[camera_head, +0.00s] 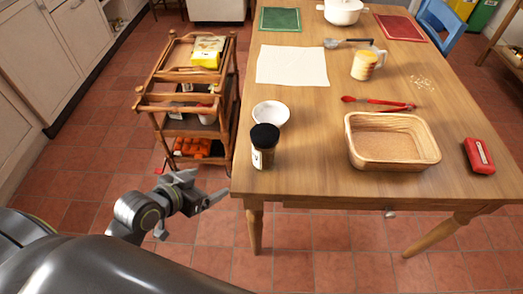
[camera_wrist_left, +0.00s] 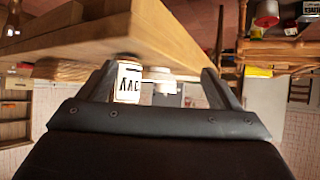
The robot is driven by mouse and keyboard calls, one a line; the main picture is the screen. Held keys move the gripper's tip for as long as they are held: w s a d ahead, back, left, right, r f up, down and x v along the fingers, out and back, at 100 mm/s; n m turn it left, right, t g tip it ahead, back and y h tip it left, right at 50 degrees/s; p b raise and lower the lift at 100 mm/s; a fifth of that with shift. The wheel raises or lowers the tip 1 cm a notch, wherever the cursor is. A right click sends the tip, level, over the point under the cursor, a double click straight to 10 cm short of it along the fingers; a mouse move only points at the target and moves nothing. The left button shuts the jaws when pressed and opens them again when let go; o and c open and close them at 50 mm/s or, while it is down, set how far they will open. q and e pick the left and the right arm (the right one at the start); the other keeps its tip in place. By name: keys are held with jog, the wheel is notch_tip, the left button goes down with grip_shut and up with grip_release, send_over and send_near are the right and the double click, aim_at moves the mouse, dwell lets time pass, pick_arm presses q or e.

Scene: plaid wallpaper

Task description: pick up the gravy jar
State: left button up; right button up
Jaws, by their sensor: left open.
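The gravy jar (camera_head: 262,158), dark brown with a black lid and a pale label, stands upright near the left front corner of the wooden table (camera_head: 310,185). My left gripper (camera_head: 206,184) is open and empty, left of the table's front corner, apart from the jar. In the left wrist view the picture is upside down. There the jar's pale label (camera_wrist_left: 126,92) shows between the open fingers of my left gripper (camera_wrist_left: 158,72), nearer the left finger. My right gripper is in neither view.
A white bowl (camera_head: 271,113) stands just behind the jar. A wicker basket (camera_head: 393,163), red tongs (camera_head: 378,103), a mug (camera_head: 364,65) and a red case (camera_head: 479,156) are on the table. A wooden cart (camera_head: 150,97) stands left of the table.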

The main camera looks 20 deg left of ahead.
aim_at(256, 152)
pick_arm(q)
jog(key=d+r+m+t+h, duration=0.2)
jog(key=d+r+h, duration=0.15)
jog(key=r, duration=0.45)
jog(key=shift+y, duration=0.35)
jog(key=x, duration=0.4)
jog(key=b+x, duration=0.1)
jog(key=x, duration=0.7)
jog(key=shift+s+d, duration=0.2)
jog(key=shift+d, duration=0.1)
jog(key=shift+g, duration=0.3)
jog(key=shift+r+x, duration=0.2)
jog(key=shift+x, duration=2.45)
jog(key=shift+w+a, duration=0.1)
jog(key=shift+r, duration=0.1)
jog(key=c, duration=1.4)
